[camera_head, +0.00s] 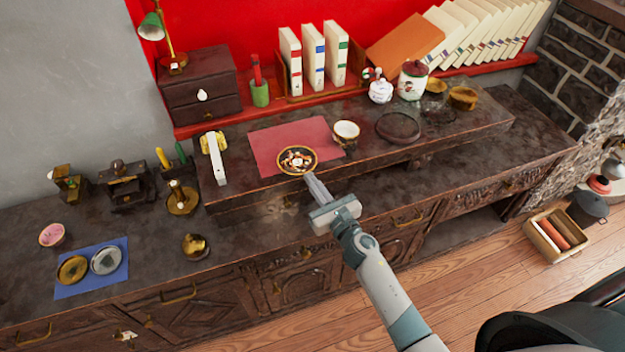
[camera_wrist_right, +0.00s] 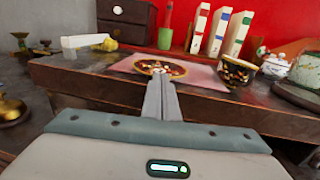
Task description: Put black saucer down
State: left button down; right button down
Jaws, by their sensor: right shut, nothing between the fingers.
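The black saucer (camera_head: 297,160), with a gold rim and a patterned middle, lies flat at the front edge of the red mat (camera_head: 270,137) on the raised shelf. It also shows in the right wrist view (camera_wrist_right: 160,68), partly hidden by my fingers. My right gripper (camera_head: 311,178) is shut and empty, its fingertips at the saucer's near edge. I cannot tell whether they touch it. It also shows in the right wrist view (camera_wrist_right: 160,82). A matching cup (camera_head: 346,138) stands at the mat's right side. My left gripper is not in view.
A white bar-shaped object (camera_head: 216,160) lies left of the mat. A dark round plate (camera_head: 398,128), a white lidded jar (camera_head: 380,91) and a larger jar (camera_head: 412,82) stand to the right. Books (camera_head: 313,58) line the back. The lower counter has free room around the brass pot (camera_head: 195,246).

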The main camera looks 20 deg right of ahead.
aim_at(292, 152)
jog(key=shift+w, duration=0.15)
jog(key=w+b, duration=0.1)
jog(key=w, duration=0.1)
jog(key=w+a+b, duration=0.1)
jog(key=w, duration=0.5)
jog(key=shift+w+a+f+b, duration=0.1)
jog(key=shift+w+a+b, duration=0.15)
jog(key=shift+b, duration=0.15)
jog(key=shift+w, duration=0.15)
